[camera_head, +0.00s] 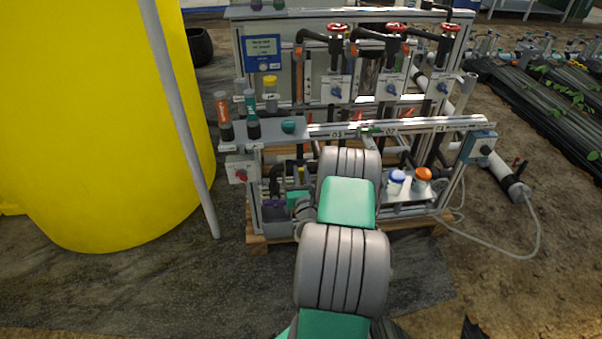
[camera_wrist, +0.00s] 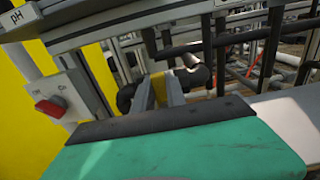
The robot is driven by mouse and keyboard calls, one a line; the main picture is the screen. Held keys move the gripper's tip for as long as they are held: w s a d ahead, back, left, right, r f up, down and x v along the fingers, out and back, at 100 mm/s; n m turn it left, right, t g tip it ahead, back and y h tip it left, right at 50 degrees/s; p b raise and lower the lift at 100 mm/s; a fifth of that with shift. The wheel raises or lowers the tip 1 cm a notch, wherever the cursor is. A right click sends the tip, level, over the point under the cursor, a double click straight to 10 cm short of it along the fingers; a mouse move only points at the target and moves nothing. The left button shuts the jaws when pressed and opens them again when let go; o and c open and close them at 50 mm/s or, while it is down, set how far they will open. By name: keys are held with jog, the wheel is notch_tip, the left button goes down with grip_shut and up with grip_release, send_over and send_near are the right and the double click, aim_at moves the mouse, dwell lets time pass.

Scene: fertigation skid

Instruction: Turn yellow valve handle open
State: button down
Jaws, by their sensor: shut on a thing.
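The yellow valve handle (camera_wrist: 159,91) shows in the wrist view as a narrow upright yellow strip in front of dark pipework. My gripper (camera_wrist: 161,88) is shut on it, with a grey finger on either side. A dark rounded pipe fitting (camera_wrist: 197,77) lies just beyond and to the right. In the head view my arm reaches into the lower left part of the skid and hides much of the grip. The exact angle of the handle cannot be told.
A grey box with a red knob (camera_wrist: 50,106) stands left of my gripper. The skid's upper rail (camera_head: 400,126) runs above it. A large yellow tank (camera_head: 90,120) and a slanted grey pole (camera_head: 180,115) stand left. Blue- and orange-capped jars (camera_head: 397,181) sit right.

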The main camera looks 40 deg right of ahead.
aim_at(292, 172)
jog(key=shift+a+n, duration=0.1)
jog(key=shift+n, duration=0.2)
jog(key=n, duration=0.4)
jog(key=w+a+f+n, duration=0.1)
jog(key=n, duration=0.3)
jog(key=a+n, duration=0.1)
jog(key=n, duration=0.3)
jog(key=shift+w+f+n, duration=0.2)
jog(key=shift+f+n, duration=0.1)
jog(key=shift+f, duration=0.1)
jog(key=n, duration=0.2)
jog(key=f+n+b, duration=0.1)
jog(key=n, duration=0.1)
jog(key=shift+n, duration=0.3)
dwell(0.4)
jog(key=c, duration=1.4)
grip_release()
jog(key=shift+w, duration=0.1)
jog(key=shift+o, duration=0.2)
